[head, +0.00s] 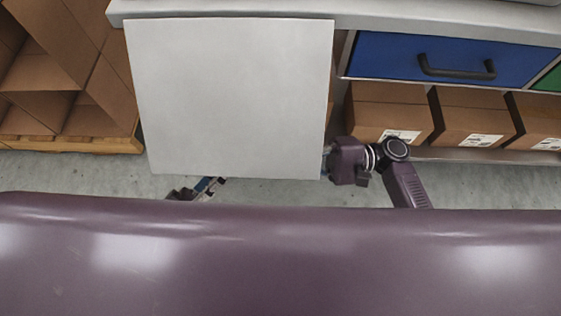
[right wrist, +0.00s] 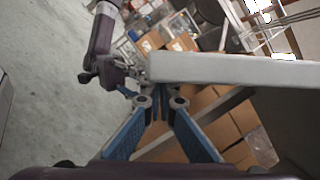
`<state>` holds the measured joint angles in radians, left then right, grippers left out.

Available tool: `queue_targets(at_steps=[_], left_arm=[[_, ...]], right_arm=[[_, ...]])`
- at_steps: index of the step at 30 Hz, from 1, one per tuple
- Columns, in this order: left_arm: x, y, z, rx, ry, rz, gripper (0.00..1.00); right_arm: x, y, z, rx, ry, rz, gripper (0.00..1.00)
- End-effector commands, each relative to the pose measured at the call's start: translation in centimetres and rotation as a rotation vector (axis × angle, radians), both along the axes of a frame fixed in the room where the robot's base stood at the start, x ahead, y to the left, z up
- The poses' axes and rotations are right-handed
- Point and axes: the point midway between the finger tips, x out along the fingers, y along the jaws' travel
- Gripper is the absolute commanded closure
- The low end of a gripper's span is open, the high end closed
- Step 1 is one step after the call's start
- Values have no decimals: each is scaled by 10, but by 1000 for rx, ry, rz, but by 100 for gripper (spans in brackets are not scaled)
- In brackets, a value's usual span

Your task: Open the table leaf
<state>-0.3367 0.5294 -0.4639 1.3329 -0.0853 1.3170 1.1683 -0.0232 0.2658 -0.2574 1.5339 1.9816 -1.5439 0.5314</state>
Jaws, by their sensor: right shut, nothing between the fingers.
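The table leaf (head: 232,95) is a plain pale grey panel at the counter's front edge. It narrows toward its lower edge in the head view and seems to slope down. In the right wrist view its edge (right wrist: 235,69) crosses the upper right. My right gripper (right wrist: 160,95) is shut and empty, its fingertips close by the leaf's edge; touching or not is unclear. In the head view the leaf hides those fingertips. My left gripper (head: 212,184) shows partly below the leaf's lower edge; its finger opening is unclear. It also shows in the right wrist view (right wrist: 128,92).
A blue drawer (head: 450,60) with a dark handle is right of the leaf. Cardboard boxes (head: 388,112) stand on the shelf below it. More cardboard boxes (head: 60,70) stand on a pallet at left. Bare floor (head: 480,184) lies in front.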

Motion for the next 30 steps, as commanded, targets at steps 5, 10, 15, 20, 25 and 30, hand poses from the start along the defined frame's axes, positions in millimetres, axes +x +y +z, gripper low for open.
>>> queue_targets(at_steps=[5, 10, 15, 20, 25, 30], left_arm=[[46, 11, -13, 119, 92, 155, 70], [81, 28, -28, 233, 194, 284, 70], [106, 50, -44, 342, 308, 394, 70], [120, 72, -59, 446, 424, 476, 70], [124, 95, -73, 557, 552, 539, 70], [117, 117, -86, 668, 686, 578, 70]], right_arm=[[0, 0, 0, 0, 0, 1, 100], [0, 0, 0, 0, 0, 1, 100], [0, 0, 0, 0, 0, 1, 100], [0, 0, 0, 0, 0, 1, 100], [0, 0, 0, 0, 0, 1, 100], [0, 0, 0, 0, 0, 1, 100]])
